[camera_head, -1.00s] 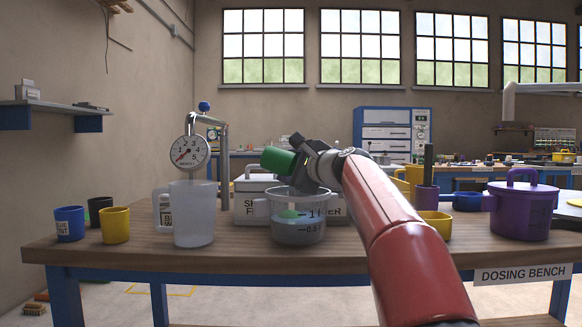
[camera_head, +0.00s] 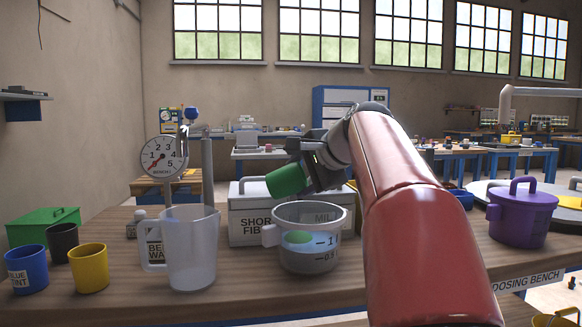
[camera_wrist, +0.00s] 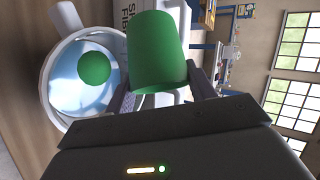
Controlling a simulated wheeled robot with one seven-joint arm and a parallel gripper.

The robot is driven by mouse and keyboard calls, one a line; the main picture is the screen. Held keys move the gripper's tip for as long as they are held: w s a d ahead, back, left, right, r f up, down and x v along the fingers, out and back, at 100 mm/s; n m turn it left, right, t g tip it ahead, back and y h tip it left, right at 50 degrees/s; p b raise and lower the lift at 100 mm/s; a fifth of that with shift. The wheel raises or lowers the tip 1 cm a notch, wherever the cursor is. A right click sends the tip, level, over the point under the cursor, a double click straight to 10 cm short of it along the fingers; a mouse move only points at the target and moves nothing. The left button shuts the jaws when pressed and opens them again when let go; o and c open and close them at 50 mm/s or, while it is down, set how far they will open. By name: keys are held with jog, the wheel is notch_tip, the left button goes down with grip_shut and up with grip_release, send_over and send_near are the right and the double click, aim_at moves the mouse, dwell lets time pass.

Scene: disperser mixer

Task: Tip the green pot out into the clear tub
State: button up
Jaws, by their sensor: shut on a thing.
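The green pot (camera_head: 287,180) is held tilted well over onto its side, above the back left part of the clear tub (camera_head: 335,222). My gripper (camera_head: 308,165) is shut on the pot; the wrist view shows the pot (camera_wrist: 158,45) between its two fingers. The tub stands upright on the bench, with a handle on its left. I cannot see inside the pot.
A clear jug (camera_head: 192,250) stands close left of the tub. A white box (camera_head: 252,222) is right behind it. Blue (camera_head: 26,270), black and yellow (camera_head: 89,268) cups stand at the left, with a dial gauge (camera_head: 163,157) behind the jug. A purple lidded pot (camera_head: 520,215) is at the right.

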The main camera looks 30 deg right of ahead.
jog(key=shift+a+r+n+g+h+p, duration=0.1)
jog(key=shift+r+n+g+h+p, duration=0.6)
jog(key=shift+p, duration=0.35)
jog(key=shift+r+n+g+h+p, duration=0.35)
jog(key=shift+n+g+h+p, duration=0.15)
jog(key=shift+g+h+p, duration=0.45)
jog(key=h+p, duration=0.1)
jog(key=n+g+h+p, duration=0.1)
jog(key=p, duration=0.1)
jog(key=shift+r, duration=0.35)
jog(key=shift+w+f+h+b, duration=0.1)
jog(key=shift+f+h+b, duration=0.15)
jog(key=shift+h, duration=0.2)
jog(key=shift+r+n+g+h, duration=0.25)
jog(key=shift+n+g+h, duration=0.35)
jog(key=shift+g+h, duration=0.1)
jog(key=shift+r+n+g+h, duration=0.25)
jog(key=shift+n+h, duration=0.05)
jog(key=shift+h, duration=0.4)
